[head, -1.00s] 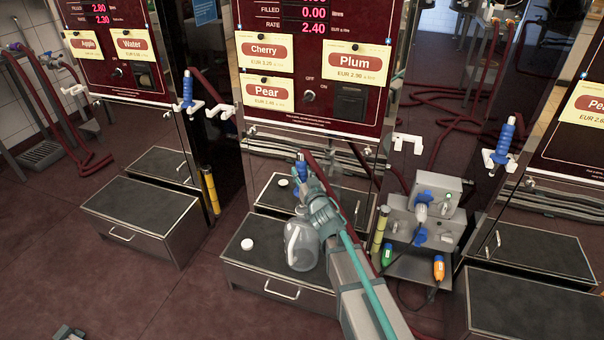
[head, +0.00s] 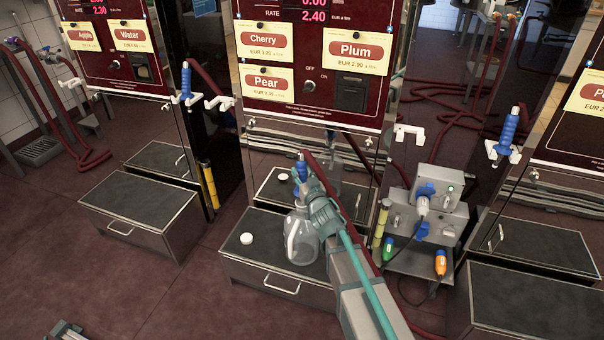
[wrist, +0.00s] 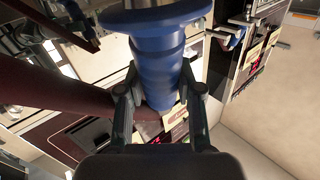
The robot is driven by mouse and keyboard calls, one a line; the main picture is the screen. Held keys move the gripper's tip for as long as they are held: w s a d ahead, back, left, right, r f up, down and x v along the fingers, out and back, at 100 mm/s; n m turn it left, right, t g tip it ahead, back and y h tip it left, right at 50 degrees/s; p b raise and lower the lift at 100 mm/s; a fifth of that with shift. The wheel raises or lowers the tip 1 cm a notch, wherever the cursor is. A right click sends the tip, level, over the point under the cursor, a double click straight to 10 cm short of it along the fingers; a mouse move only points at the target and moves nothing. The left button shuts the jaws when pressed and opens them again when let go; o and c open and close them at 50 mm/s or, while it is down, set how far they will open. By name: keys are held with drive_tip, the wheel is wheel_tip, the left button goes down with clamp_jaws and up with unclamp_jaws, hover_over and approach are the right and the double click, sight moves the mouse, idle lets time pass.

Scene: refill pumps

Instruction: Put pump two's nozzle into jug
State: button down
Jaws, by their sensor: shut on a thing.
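The clear jug (head: 303,250) with a white handle stands upright on the dark-topped step box (head: 235,262) before the middle pump. My gripper (head: 308,192) is just above the jug and partly in front of its top. It is shut on the blue nozzle (head: 300,170), which is held upright over the jug. In the wrist view the blue nozzle (wrist: 158,65) sits between the two fingers of my gripper (wrist: 160,100). The nozzle's tip and the jug's mouth are hidden, so I cannot tell whether the tip is inside.
A white cap (head: 246,238) lies on the box left of the jug. An empty white holder (head: 408,134) is on the pump's right. A dark red hose (head: 350,235) runs behind my arm. A grey device (head: 425,210) with blue knobs stands to the right.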

drive_tip(key=shift+f+b, duration=0.9)
drive_tip(key=shift+f, duration=0.4)
drive_tip(key=c, duration=0.7)
unclamp_jaws()
drive_tip(key=shift+r, duration=0.1)
